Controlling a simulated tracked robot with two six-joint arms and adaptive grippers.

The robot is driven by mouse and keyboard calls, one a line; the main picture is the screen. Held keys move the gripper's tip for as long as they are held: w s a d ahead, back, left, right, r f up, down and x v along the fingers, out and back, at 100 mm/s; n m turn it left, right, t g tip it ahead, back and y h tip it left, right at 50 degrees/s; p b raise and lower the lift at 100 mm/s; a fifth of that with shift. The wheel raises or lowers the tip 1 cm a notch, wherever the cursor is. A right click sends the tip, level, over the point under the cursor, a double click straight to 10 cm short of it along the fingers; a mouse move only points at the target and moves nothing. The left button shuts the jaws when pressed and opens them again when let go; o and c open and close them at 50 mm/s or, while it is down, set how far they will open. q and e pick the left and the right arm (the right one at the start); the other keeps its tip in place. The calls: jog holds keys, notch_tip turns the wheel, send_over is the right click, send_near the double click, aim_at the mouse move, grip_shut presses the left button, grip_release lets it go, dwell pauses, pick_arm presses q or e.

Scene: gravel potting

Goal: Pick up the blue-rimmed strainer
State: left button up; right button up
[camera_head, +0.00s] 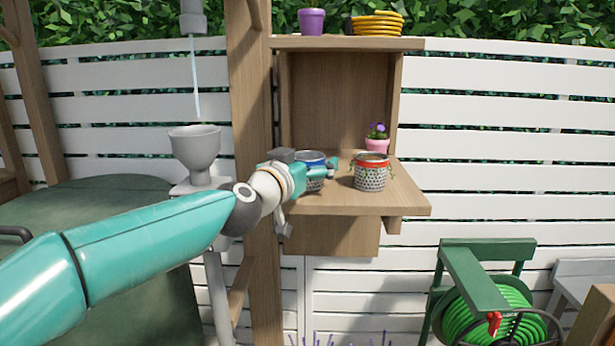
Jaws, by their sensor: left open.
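The blue-rimmed strainer (314,158) stands on the wooden shelf, a perforated metal pot partly hidden behind my left gripper. My left gripper (326,170) is at the strainer, in front of its side, with the arm coming in from the lower left. Its jaws are open; whether a finger touches the strainer I cannot tell. A red-rimmed strainer (371,174) stands on the same shelf to the right, apart from the gripper. My right gripper is not in view.
A pink pot with purple flowers (377,145) stands behind the red-rimmed strainer. A purple pot (311,22) and a yellow coiled hose (377,24) sit on the top board. A grey urn (195,148) stands left of the wooden post. A green hose reel (490,295) is at lower right.

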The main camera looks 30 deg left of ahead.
pick_arm(q)
jog(key=shift+r, duration=0.1)
jog(key=shift+w, duration=0.1)
jog(key=c, duration=1.2)
jog(key=shift+c, duration=0.3)
jog(key=shift+r, duration=0.1)
